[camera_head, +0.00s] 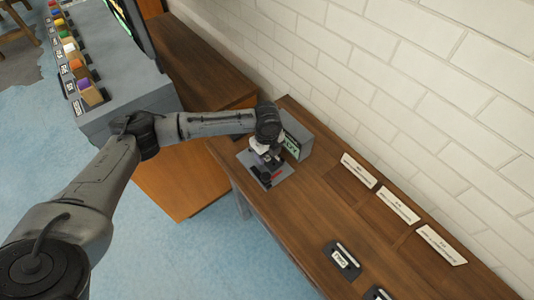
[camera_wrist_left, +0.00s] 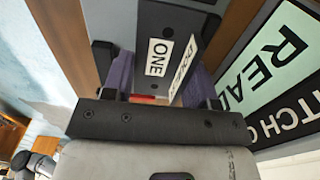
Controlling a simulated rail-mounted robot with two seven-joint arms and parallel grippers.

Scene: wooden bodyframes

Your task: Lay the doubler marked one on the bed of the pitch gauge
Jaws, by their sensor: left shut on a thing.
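The doubler marked one (camera_wrist_left: 150,20) is a dark plate with a white ONE label and a second white label on a raised part. My left gripper (camera_wrist_left: 158,85) is shut on it, with the purple-toned fingers either side. In the head view my left gripper (camera_head: 266,158) points down over the grey bed (camera_head: 284,181) of the pitch gauge. The gauge's box (camera_head: 297,137), with a green display, stands just behind; its display (camera_wrist_left: 265,65) also shows in the wrist view. I cannot tell whether the doubler touches the bed. My right gripper is not in view.
A dark doubler marked two (camera_head: 341,261) lies on the wooden table (camera_head: 330,215), with another dark piece (camera_head: 377,293) at the bottom edge. Several white cards (camera_head: 398,206) stand along the brick wall. A grey bench with coloured blocks (camera_head: 83,87) is at upper left.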

